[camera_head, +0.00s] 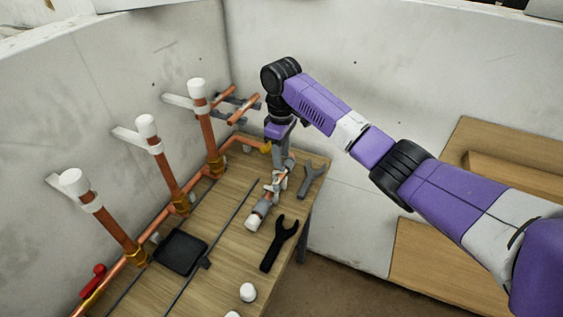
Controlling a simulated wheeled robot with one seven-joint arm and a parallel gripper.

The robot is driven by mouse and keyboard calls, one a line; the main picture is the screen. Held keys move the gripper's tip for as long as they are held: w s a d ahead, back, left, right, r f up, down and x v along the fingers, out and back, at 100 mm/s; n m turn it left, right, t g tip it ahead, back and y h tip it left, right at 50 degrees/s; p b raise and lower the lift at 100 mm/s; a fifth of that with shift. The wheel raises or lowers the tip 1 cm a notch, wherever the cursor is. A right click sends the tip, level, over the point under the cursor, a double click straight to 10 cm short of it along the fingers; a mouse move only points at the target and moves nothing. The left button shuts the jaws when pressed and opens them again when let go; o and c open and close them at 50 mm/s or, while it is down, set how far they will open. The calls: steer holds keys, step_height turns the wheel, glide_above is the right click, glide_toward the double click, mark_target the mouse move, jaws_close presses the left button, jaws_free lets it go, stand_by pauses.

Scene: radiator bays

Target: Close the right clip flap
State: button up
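Three upright copper pipes with white caps stand along the left wall. A pale flap-like piece juts left from each: near pipe (62,187), middle pipe (128,138), right pipe (178,102). Grey bracket pieces (238,99) with short copper stubs show farther right by the wall corner. I cannot tell which of these is the right clip flap, or how far any flap is open. My gripper (279,160) points down over the bench's far end, right of the right pipe and apart from its flap. Its fingertips are too small and overlapped to read.
The wooden bench (222,215) holds a copper piece with white fittings (262,208) below my gripper, a grey wrench (312,180), a black wrench (279,243), a black tray (181,252), dark rods and a white cap (248,292). A red handle (93,282) is front left.

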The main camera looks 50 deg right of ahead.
steer(key=shift+f, duration=1.9)
jaws_close()
